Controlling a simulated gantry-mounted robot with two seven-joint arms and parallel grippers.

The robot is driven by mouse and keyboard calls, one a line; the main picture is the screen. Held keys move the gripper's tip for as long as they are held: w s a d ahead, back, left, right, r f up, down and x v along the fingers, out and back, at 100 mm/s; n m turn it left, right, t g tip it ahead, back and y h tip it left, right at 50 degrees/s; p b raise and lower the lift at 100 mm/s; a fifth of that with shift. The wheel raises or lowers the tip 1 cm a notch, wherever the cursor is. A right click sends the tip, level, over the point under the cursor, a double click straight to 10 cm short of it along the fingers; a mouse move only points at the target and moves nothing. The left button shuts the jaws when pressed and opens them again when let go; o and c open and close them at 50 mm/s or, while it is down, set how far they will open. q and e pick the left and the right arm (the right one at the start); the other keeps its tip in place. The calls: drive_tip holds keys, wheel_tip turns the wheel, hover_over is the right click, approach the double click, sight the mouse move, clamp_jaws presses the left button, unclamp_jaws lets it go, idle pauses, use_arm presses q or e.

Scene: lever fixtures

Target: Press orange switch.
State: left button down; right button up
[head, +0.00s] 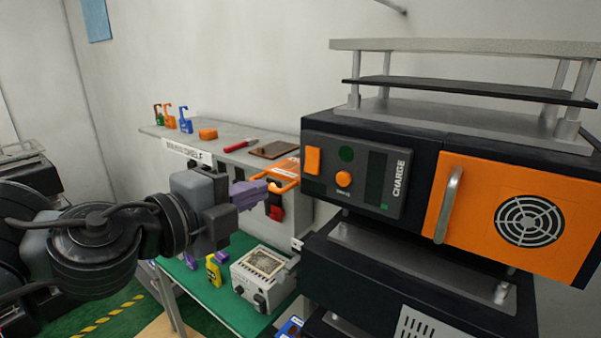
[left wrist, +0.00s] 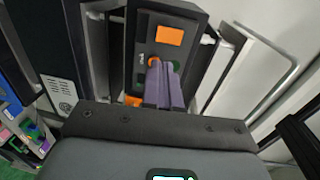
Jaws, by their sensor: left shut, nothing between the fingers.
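The orange rectangular switch (head: 313,160) is on the upper left of the dark CHARGE panel (head: 370,205), on the front of the black unit. An orange round knob (head: 343,178) is below and right of it, with a dark green round light (head: 346,153) above the knob. My left gripper (head: 264,189) has its purple fingers shut and empty, left of the panel and apart from the switch. In the left wrist view the orange switch (left wrist: 169,36) shows just beyond the purple fingertips (left wrist: 163,68), which partly cover the panel. My right gripper is not in view.
An orange door (head: 515,215) with a metal handle (head: 448,205) is right of the panel. A grey shelf (head: 225,150) with padlocks, a red-handled tool and a dark tablet stands behind my left gripper. A white box (head: 262,275) sits on the green table below.

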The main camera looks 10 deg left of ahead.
sight(311, 170)
use_arm(q)
drive_tip(key=p+x, duration=0.3)
drive_tip(key=x, duration=0.8)
drive_tip(key=shift+w+d, duration=0.1)
drive_tip(key=shift+w, duration=0.15)
drive_tip(key=shift+w+d+f, duration=0.1)
drive_tip(key=shift+w, duration=0.2)
drive_tip(key=shift+d+f, duration=0.1)
drive_tip(key=shift+w+b, duration=0.1)
drive_tip(key=shift+b, duration=0.55)
